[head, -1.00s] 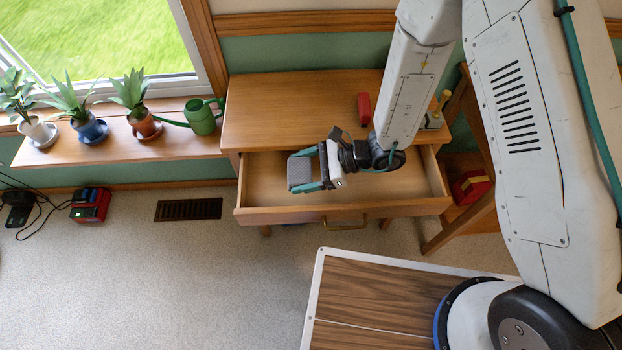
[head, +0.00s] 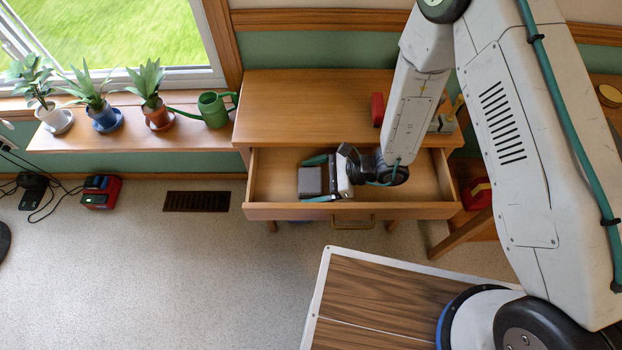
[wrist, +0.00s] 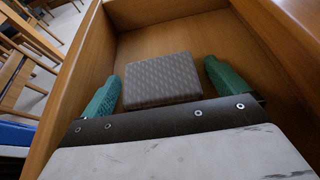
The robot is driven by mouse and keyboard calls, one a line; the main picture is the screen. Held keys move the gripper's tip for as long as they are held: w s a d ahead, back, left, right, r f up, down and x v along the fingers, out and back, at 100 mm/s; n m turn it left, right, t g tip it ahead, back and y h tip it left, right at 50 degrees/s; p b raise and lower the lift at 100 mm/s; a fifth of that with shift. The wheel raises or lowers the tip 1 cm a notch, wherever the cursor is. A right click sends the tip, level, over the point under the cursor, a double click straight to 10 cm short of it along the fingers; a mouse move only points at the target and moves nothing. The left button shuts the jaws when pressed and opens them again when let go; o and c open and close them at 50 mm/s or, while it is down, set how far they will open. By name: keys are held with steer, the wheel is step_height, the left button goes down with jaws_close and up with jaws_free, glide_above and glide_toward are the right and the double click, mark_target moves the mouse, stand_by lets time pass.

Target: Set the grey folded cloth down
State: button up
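The grey folded cloth (head: 310,181) is a small flat patterned pad lying in the open drawer (head: 420,211), towards its left side. It also shows in the wrist view (wrist: 162,80), flat against the drawer's wooden floor. My gripper (head: 308,180) is open, with one green finger on each side of the cloth. In the wrist view a gap shows between the cloth and each finger, most clearly on the right. The cloth's near edge is close to my dark gripper palm. Whether the palm touches it I cannot tell.
The drawer belongs to a wooden desk (head: 300,105); its walls stand close around my gripper. A red object (head: 377,109) is on the desktop. Potted plants and a green watering can (head: 213,110) stand on the sill at left. The drawer's right part looks clear.

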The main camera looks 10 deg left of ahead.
steer(key=shift+d+r, duration=0.2)
steer(key=v, duration=1.1)
steer(key=shift+w+d+r, duration=0.1)
steer(key=shift+w+d, duration=0.05)
steer(key=shift+d, duration=0.1)
steer(key=shift+r, duration=0.1)
steer(key=s+d+r+n+g+h, duration=0.15)
steer(key=d+r+n, duration=0.3)
steer(key=r, duration=0.65)
steer(key=s+d+r+n+g+h, duration=0.1)
steer(key=d+r+n+h, duration=0.3)
steer(key=r, duration=0.8)
steer(key=s+d+r+n+t+h, duration=0.6)
steer(key=s+d+r, duration=0.6)
steer(key=d, duration=0.5)
step_height(320, 180, up, 2)
steer(key=shift+s+r+n+t+h, duration=0.15)
steer(key=shift+s+n+t+h, duration=0.25)
steer(key=shift+h, duration=0.45)
